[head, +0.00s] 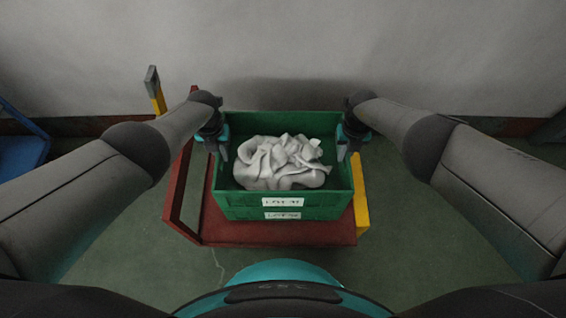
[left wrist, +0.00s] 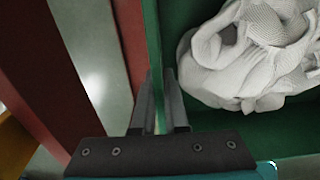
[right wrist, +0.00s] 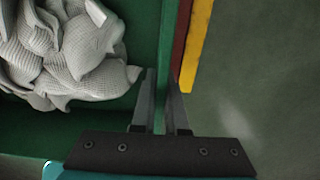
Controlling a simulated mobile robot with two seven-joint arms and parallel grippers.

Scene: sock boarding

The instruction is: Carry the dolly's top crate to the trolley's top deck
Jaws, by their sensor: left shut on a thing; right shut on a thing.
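A green crate (head: 238,200) holding crumpled whitish socks (head: 282,162) is at the centre of the head view, with a white label on its near wall. A second label just below suggests another green crate (head: 240,214) underneath. They are over a red platform (head: 270,236), seemingly the dolly. My left gripper (head: 222,150) is shut on the crate's left wall; the left wrist view shows its fingers (left wrist: 158,78) on either side of that rim. My right gripper (head: 344,150) is shut on the right wall, with its fingers (right wrist: 164,76) straddling the rim. I cannot tell whether the crates touch.
A red upright frame (head: 178,190) stands close along the crate's left side. Yellow parts show at the right (head: 361,195) and behind left (head: 158,98). A blue object (head: 22,152), partly cut off, is at the left edge. A grey wall (head: 290,50) is behind.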

